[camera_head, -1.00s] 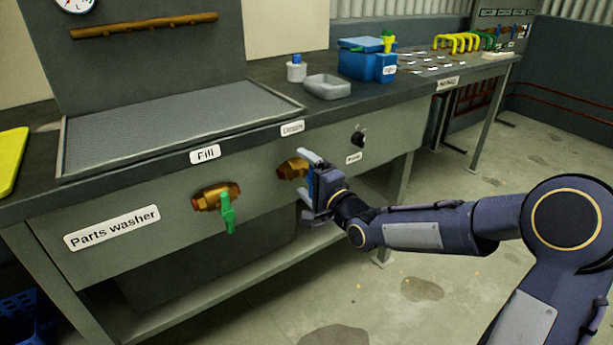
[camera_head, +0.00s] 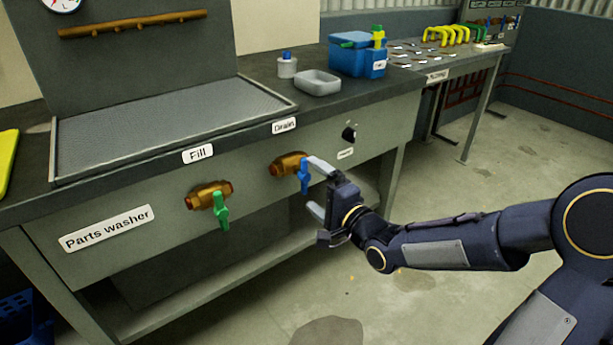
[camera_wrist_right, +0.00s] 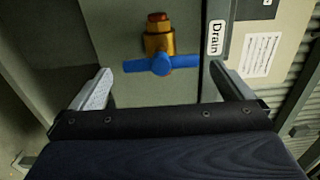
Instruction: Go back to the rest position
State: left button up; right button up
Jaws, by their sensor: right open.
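My right gripper (camera_head: 318,188) is open and empty, just right of the drain valve in the head view. The drain valve has a brass body (camera_head: 288,164) and a blue handle (camera_head: 304,176) that hangs down. In the right wrist view the blue handle (camera_wrist_right: 160,65) lies ahead of the two spread fingers (camera_wrist_right: 160,88), with nothing between the fingertips. In the head view the upper finger overlaps the valve's edge; whether it touches cannot be told. My left gripper is not in view.
The parts washer (camera_head: 330,142) has a fill valve with a green handle (camera_head: 221,210), also hanging down. A black knob (camera_head: 349,133) sits to the right on the panel. A grey tray (camera_head: 318,84) and blue box (camera_head: 350,60) stand on top. Open floor (camera_head: 450,215) lies to the right.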

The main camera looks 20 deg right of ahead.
jog(key=shift+s+d, duration=0.1)
jog(key=shift+s, duration=0.3)
